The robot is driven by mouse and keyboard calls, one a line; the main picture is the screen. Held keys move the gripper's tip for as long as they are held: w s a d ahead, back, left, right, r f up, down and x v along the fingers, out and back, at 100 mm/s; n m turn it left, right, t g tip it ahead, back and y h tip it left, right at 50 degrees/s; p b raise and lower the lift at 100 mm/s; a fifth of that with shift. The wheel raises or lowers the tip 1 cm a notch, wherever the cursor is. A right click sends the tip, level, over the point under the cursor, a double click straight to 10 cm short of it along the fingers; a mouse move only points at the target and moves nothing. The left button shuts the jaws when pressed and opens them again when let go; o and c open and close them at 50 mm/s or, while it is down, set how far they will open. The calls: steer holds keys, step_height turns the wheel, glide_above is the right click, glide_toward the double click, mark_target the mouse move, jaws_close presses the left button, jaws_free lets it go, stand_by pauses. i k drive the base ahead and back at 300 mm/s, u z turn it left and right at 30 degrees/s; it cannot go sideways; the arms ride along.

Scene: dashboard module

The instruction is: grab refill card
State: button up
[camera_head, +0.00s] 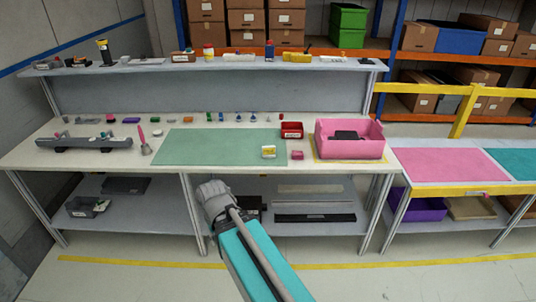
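No gripper fingers can be made out.
A pink bin (334,149) with a dark item inside and a red bin (292,130) stand at the right. A grey rack (84,143) is at the left. Several small parts line the back. A raised shelf (215,66) runs behind. The mat's middle is clear.

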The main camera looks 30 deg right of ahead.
mark_target(267, 152)
steer(key=z, duration=0.05)
steer(key=i, duration=1)
steer(key=u, duration=0.05)
